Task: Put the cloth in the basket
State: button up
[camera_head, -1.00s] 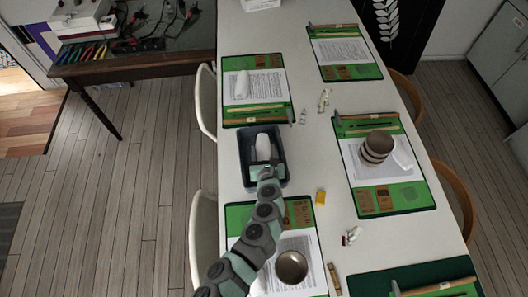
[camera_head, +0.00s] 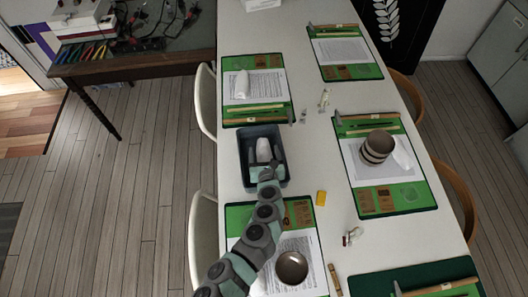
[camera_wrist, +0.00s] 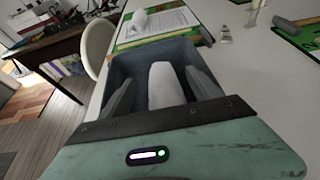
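The basket (camera_head: 240,165) is a dark grey-blue open bin on the white table, left of the table's middle. A white rolled cloth (camera_head: 263,149) lies inside it, and this cloth also shows in the wrist view (camera_wrist: 166,84). My gripper (camera_head: 265,163) reaches down into the basket from the near side. Its two dark fingers stand apart on either side of the cloth in the wrist view (camera_wrist: 163,92), with gaps visible between them and the cloth. The cloth's underside is hidden, so I cannot tell if it rests on the basket floor.
Another white roll (camera_head: 243,84) lies on the green mat (camera_head: 230,63) behind the basket. Brown-banded cups (camera_head: 376,147) and a white cloth-like item (camera_head: 403,155) are on the right mat. A bowl (camera_head: 291,267) and yellow block (camera_head: 321,198) are nearby. White chairs (camera_head: 206,100) line the left side.

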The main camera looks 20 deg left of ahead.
jog(key=shift+o, duration=0.2)
jog(key=shift+r, duration=0.25)
jog(key=p+v, duration=0.1)
jog(key=v, duration=1.1)
jog(key=shift+r+p, duration=0.35)
jog(key=shift+r, duration=0.05)
